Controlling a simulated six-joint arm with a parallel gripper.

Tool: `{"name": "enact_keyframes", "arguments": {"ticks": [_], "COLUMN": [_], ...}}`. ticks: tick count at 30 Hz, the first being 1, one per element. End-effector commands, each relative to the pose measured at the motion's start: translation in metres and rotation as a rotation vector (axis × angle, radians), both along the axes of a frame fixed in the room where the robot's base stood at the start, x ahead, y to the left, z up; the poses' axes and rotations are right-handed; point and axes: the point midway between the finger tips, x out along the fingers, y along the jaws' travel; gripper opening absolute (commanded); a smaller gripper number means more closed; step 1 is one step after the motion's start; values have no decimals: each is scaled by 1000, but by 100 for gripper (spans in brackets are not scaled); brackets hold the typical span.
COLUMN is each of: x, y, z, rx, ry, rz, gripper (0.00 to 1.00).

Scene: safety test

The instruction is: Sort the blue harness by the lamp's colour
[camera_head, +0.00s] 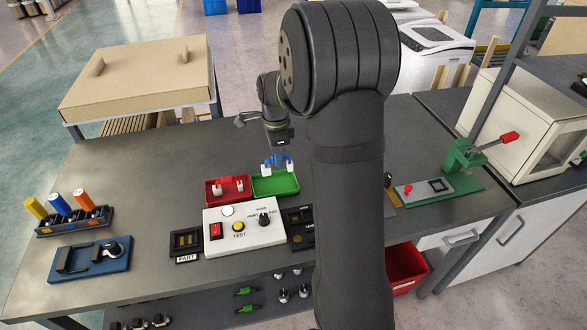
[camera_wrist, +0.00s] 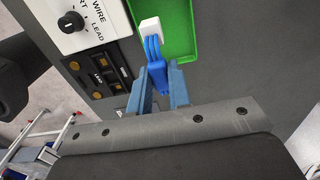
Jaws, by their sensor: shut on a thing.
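The blue harness (camera_head: 279,162) has a white connector and hangs from my gripper (camera_head: 277,150) above the green tray (camera_head: 275,188). In the wrist view my gripper (camera_wrist: 160,85) is shut on the blue harness (camera_wrist: 153,56), with its white plug (camera_wrist: 150,27) pointing at the green tray (camera_wrist: 192,35). I cannot tell whether the harness touches the tray. The white test box (camera_head: 243,232) stands in front of the trays. A round pale lamp (camera_head: 228,211) on it shows no clear colour. The red tray (camera_head: 218,196), left of the green one, holds a red harness with white plugs (camera_head: 232,185).
A green toggle press (camera_head: 463,158) stands right. My arm hides the middle of the bench.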

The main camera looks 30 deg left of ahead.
Motion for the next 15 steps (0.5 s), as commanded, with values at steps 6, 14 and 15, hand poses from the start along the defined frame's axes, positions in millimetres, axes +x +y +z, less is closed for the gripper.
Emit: {"name": "enact_keyframes", "arguments": {"ticks": [6,14,15], "x": [4,4,4], "y": [17,16,16], "z": [-4,-25,-29], "rx": [0,-1,-1], "ry": [0,1,1], "rz": [1,1,1], "gripper": [0,0,0]}}
